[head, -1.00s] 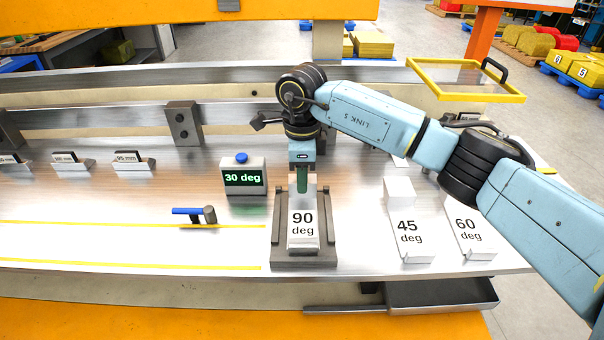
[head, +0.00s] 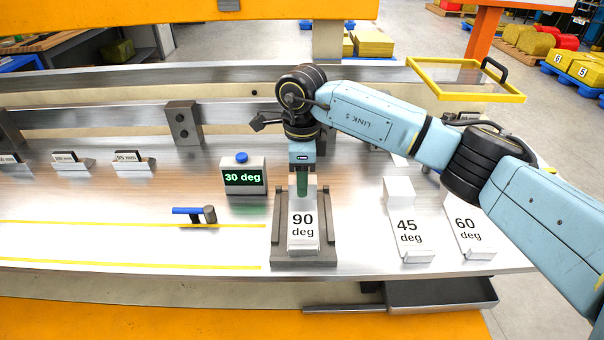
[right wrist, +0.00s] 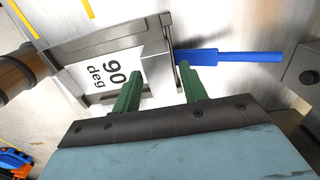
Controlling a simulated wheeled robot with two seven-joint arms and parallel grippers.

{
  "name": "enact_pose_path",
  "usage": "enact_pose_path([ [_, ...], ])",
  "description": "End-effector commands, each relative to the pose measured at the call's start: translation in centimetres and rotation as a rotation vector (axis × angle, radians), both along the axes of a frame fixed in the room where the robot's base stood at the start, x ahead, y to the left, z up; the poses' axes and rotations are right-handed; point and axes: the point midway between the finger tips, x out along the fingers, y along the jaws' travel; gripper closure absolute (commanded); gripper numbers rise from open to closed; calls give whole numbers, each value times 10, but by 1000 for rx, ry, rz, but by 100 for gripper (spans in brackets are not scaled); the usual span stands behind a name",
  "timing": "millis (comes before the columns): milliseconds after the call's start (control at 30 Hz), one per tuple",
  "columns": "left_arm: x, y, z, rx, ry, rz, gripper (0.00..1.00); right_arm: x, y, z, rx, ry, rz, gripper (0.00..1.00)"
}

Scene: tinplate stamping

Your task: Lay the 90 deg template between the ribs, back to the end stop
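The 90 deg template (head: 303,230) is white and lies in the grey fixture (head: 305,262), between its left rib (head: 277,215) and right rib (head: 330,215). Its label also shows in the right wrist view (right wrist: 103,75). My right gripper (head: 302,183) points down at the template's raised white back block. One green finger stands in front of that block. In the right wrist view the green fingers (right wrist: 160,66) are apart; I cannot tell whether they press on the block. The arm hides the end stop in the head view, so contact there cannot be judged. My left gripper is out of view.
The 45 deg template (head: 407,232) and 60 deg template (head: 467,230) lie to the right. A display reading 30 deg (head: 243,178) and a blue-handled tool (head: 187,211) are left of the fixture. A grey tray (head: 440,293) hangs below the front edge.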

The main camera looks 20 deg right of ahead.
Motion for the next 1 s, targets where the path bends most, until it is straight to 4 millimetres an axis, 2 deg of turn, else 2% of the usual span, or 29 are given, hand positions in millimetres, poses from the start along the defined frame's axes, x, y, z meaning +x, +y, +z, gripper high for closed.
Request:
enact_pose_path([
  [100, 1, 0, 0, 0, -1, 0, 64, 0, 0, 0, 0, 0, 0, 46],
  [467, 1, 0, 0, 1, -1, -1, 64, 0, 0, -1, -1, 1, -1, 46],
  [633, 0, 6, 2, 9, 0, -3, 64, 1, 0, 32, 0, -5, -1, 46],
  [800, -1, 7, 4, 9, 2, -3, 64, 1, 0, 74, 0, -4, -1, 46],
  [1000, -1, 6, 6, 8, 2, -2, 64, 1, 0, 113, 0, -2, 0, 46],
])
